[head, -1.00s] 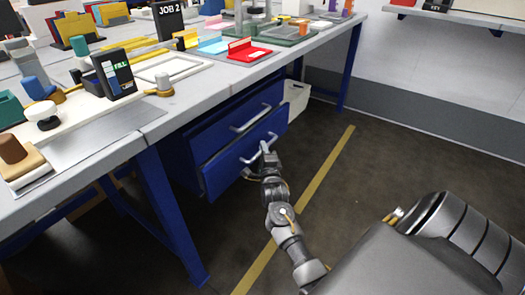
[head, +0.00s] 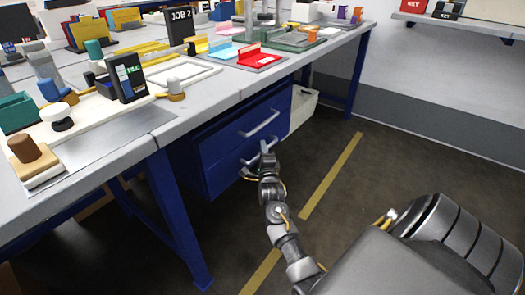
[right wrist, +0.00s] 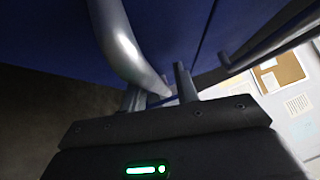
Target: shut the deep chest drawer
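The blue chest under the workbench has an upper drawer (head: 232,122) and a lower, deep drawer (head: 225,172), each with a grey bar handle. The deep drawer's front looks about level with the upper one; a small gap cannot be ruled out. My right gripper (head: 265,148) is at the deep drawer's handle (head: 250,159). In the right wrist view the handle (right wrist: 122,45) runs down between the two fingers (right wrist: 158,92), which look closed around it. My left gripper is not in view.
A blue table leg (head: 180,220) stands left of the chest. A white bin (head: 303,108) stands to its right. The dark floor in front is clear, with a yellow stripe (head: 332,175).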

